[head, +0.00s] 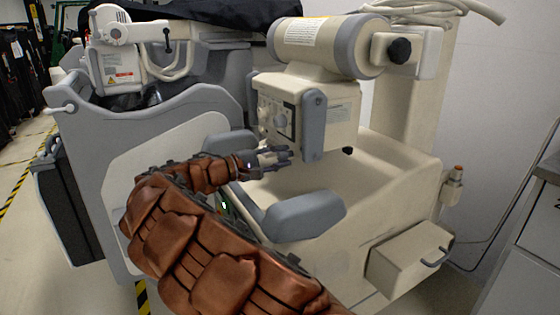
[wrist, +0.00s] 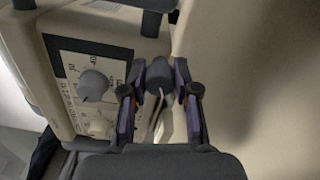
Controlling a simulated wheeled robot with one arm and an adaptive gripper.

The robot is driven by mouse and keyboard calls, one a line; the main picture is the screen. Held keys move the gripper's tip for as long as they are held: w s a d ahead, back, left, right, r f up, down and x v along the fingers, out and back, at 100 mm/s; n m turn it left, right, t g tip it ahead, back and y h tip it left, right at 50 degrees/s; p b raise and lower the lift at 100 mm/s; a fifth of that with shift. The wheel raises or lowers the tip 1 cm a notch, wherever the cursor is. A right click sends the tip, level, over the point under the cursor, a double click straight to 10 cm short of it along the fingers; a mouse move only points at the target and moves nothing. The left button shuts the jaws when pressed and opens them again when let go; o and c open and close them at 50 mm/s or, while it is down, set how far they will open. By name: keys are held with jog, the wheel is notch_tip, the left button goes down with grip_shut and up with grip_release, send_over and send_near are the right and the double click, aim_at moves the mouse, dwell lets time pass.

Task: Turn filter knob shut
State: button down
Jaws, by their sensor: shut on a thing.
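My gripper (head: 275,158) is by the lower edge of the beige machine head's control panel (head: 277,118). In the wrist view, my gripper (wrist: 159,78) has its two fingers on either side of a dark grey rounded knob (wrist: 158,74), closed on it. This knob sits just right of the panel's edge, with pale thin parts below it. It looks like the filter knob, but I see no label on it. A larger grey dial (wrist: 92,85) with printed marks is on the panel to the left, clear of the fingers. In the head view, my gripper hides the held knob.
A grey padded arm (head: 305,215) lies below my gripper. The beige cart body (head: 390,185) is behind and right, with a drawer (head: 410,262). A grey cart (head: 170,125) stands at left. A black knob (head: 400,50) is at the upper right.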

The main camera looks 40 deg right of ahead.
dwell(0.5)
jog(key=c, duration=0.9)
grip_release()
jog(key=shift+o, duration=0.2)
jog(key=w+a, duration=0.1)
jog(key=a, duration=1.1)
